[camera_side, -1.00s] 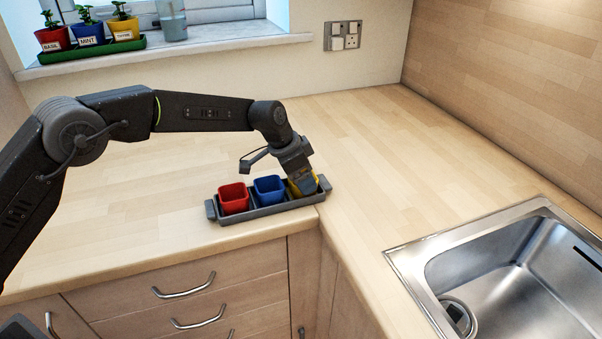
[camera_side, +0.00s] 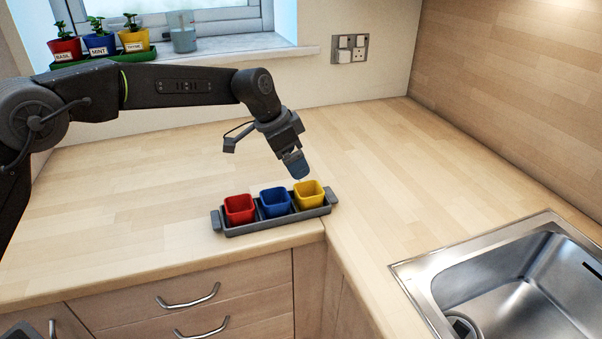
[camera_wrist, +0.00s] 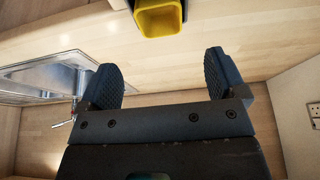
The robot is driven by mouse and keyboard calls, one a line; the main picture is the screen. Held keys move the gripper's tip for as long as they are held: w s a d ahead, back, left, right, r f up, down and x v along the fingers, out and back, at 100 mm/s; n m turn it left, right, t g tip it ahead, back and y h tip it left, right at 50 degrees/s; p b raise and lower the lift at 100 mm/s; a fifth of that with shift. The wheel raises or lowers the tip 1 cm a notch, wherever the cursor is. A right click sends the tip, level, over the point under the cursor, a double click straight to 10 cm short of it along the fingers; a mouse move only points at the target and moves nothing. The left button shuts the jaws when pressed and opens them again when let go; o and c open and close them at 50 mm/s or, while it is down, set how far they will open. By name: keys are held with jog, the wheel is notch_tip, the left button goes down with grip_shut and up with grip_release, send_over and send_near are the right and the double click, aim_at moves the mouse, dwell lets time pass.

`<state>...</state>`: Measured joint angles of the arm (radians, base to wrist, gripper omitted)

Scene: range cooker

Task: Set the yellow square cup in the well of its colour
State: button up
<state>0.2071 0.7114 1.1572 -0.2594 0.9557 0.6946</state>
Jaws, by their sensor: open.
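The yellow square cup (camera_side: 309,194) sits upright in the right-hand compartment of the grey tray (camera_side: 232,229). The red cup (camera_side: 239,209) is in the left compartment and the blue cup (camera_side: 275,202) in the middle one. The colour of the wells themselves is hidden by the cups. My gripper (camera_side: 297,170) is above the tray, just over the yellow cup and apart from it. In the wrist view my gripper (camera_wrist: 161,82) has its two fingers spread with nothing between them. The yellow cup (camera_wrist: 159,18) shows beyond the fingertips at the top edge.
A steel sink (camera_side: 500,275) is set into the worktop at the right. Potted herbs (camera_side: 100,42) and a glass (camera_side: 183,35) stand on the windowsill behind my arm. A socket (camera_side: 350,48) is on the back wall. The worktop (camera_side: 370,150) around the tray is clear.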

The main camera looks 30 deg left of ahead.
jog(key=shift+v, duration=1.35)
jog(key=shift+r, duration=0.1)
jog(key=s+a+r+n+t+y, duration=0.1)
jog(key=s+a+r+n, duration=0.1)
jog(key=s+a+r, duration=0.45)
jog(key=s+a+r+n, duration=0.2)
jog(key=s+r, duration=0.1)
jog(key=s, duration=0.6)
jog(key=s+a+f+n+y, duration=0.1)
jog(key=s+a+f+n, duration=0.1)
jog(key=s, duration=0.8)
jog(key=s+a+f+n+t+y, duration=0.1)
jog(key=s+a+f+n, duration=0.2)
jog(key=s, duration=0.7)
jog(key=shift+s+a+f, duration=0.4)
jog(key=shift+a+f, duration=0.1)
jog(key=shift+a, duration=0.25)
